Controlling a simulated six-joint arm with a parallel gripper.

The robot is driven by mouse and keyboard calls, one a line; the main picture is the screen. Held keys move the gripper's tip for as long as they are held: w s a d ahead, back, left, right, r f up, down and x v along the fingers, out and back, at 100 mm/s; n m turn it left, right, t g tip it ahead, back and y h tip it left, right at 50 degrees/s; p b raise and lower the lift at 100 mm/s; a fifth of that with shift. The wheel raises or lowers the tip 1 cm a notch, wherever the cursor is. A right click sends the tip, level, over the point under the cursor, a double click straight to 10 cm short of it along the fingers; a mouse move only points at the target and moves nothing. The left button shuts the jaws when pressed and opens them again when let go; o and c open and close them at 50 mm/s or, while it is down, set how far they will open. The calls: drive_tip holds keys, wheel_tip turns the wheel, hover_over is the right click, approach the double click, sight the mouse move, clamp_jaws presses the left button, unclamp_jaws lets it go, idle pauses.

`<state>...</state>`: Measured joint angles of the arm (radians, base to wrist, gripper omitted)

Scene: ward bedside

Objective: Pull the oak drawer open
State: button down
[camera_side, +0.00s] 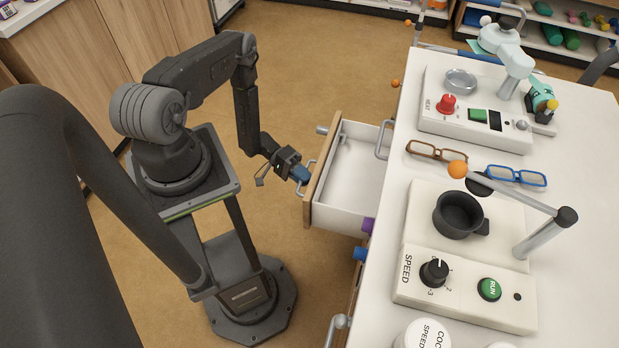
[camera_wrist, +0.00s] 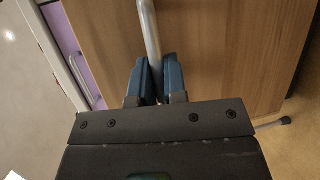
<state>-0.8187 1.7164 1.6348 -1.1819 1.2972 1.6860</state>
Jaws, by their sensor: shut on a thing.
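The oak drawer (camera_side: 314,190) has a wood front and a white inside, and it stands well out from the white-topped bedside unit. Its inside looks empty apart from a small fitting near the far wall. My gripper (camera_side: 301,175) is at the drawer front, with its blue fingertips at the metal bar handle (camera_side: 307,180). In the wrist view my gripper (camera_wrist: 155,80) has its two blue fingers on either side of the bar handle (camera_wrist: 149,28), shut on it. The oak front (camera_wrist: 215,50) fills much of that view behind the fingers.
The white table top (camera_side: 590,215) carries a heater station (camera_side: 430,110), brown glasses (camera_side: 437,151), blue glasses (camera_side: 515,175) and a stirrer (camera_side: 480,290) with a dark pot (camera_side: 458,214). Purple (camera_side: 368,225) and blue (camera_side: 360,253) knobs jut out near the drawer.

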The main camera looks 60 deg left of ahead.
drive_tip(key=c, duration=1.2)
unclamp_jaws()
drive_tip(key=shift+v, duration=3.8)
drive_tip(key=w+d+r+m+g+y, duration=0.2)
drive_tip(key=w+r, duration=0.1)
drive_tip(key=r, duration=0.7)
drive_tip(key=w+d+r+m+g+y, duration=0.1)
drive_tip(key=w+r+g+y, duration=0.2)
drive_tip(key=r, duration=0.7)
drive_tip(key=w+d+r+m+g+y, duration=0.2)
drive_tip(key=w+r, duration=0.1)
drive_tip(key=r, duration=0.6)
drive_tip(key=s+d+r+t+y, duration=0.2)
drive_tip(key=s+d+r, duration=0.2)
drive_tip(key=s+r, duration=0.1)
drive_tip(key=s+d+r+t+y, duration=0.2)
drive_tip(key=s+d+r+y, duration=0.1)
drive_tip(key=r, duration=0.5)
drive_tip(key=s+d+r+t+y, duration=0.2)
drive_tip(key=s+d+r, duration=0.4)
drive_tip(key=s+r, duration=0.1)
drive_tip(key=shift+s+r+t+y, duration=0.1)
drive_tip(key=shift+s+t+y, duration=0.05)
drive_tip(key=shift+t+y, duration=0.15)
